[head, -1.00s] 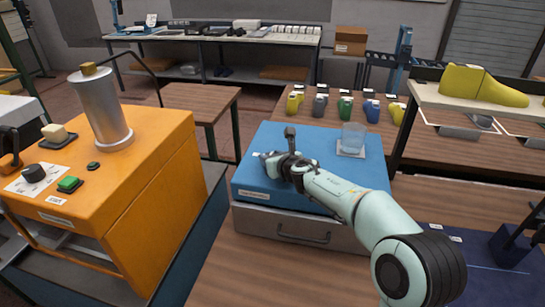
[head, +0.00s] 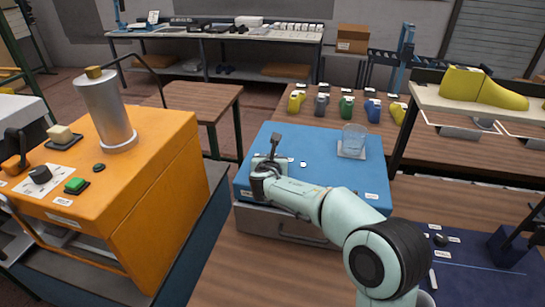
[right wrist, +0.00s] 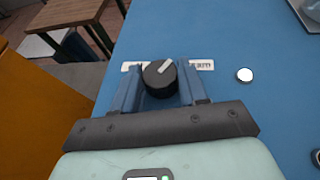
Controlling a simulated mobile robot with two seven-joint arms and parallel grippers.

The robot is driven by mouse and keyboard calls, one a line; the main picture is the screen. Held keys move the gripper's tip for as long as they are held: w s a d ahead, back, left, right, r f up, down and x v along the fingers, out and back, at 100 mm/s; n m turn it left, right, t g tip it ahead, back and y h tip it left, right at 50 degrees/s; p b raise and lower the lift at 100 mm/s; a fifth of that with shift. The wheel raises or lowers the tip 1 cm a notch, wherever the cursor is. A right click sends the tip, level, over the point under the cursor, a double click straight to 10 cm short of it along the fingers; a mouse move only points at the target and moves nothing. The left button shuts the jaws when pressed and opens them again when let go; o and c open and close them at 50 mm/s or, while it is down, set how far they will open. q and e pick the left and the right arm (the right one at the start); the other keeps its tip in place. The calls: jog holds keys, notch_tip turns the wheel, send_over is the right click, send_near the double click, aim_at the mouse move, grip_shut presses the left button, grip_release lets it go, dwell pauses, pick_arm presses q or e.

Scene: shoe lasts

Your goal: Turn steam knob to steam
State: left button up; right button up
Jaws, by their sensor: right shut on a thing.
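The steam knob (right wrist: 158,82) is a round black knob with a white pointer mark, on the blue top of a machine (head: 325,165). In the right wrist view the pointer slants up and to the right, towards a white label (right wrist: 203,65) ending in "am". Another label (right wrist: 128,66) on the left is partly hidden. My right gripper (head: 267,166) is at the left part of the blue top. Its two blue fingers are shut on the knob, one on each side. In the head view the gripper hides the knob. My left gripper is not in view.
A round white button (right wrist: 244,75) lies right of the knob. A clear glass (head: 354,139) stands at the blue top's back right. An orange machine (head: 150,200) with a metal cylinder (head: 107,108) stands to the left. Several coloured shoe lasts (head: 346,107) stand on the table behind.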

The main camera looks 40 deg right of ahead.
jog(key=shift+w+a+r+m+g+h+p, duration=0.1)
jog(key=shift+m+g+h+p, duration=0.1)
jog(key=shift+m+g+h, duration=0.25)
jog(key=shift+r+m+g+h+p, duration=0.1)
jog(key=shift+m+g+h+p, duration=0.1)
jog(key=shift+m+g+h, duration=0.25)
jog(key=shift+f, duration=0.1)
jog(key=o, duration=1.1)
jog(key=shift+c, duration=0.2)
jog(key=b+v, duration=0.1)
jog(key=v, duration=1.2)
jog(key=shift+a, duration=0.2)
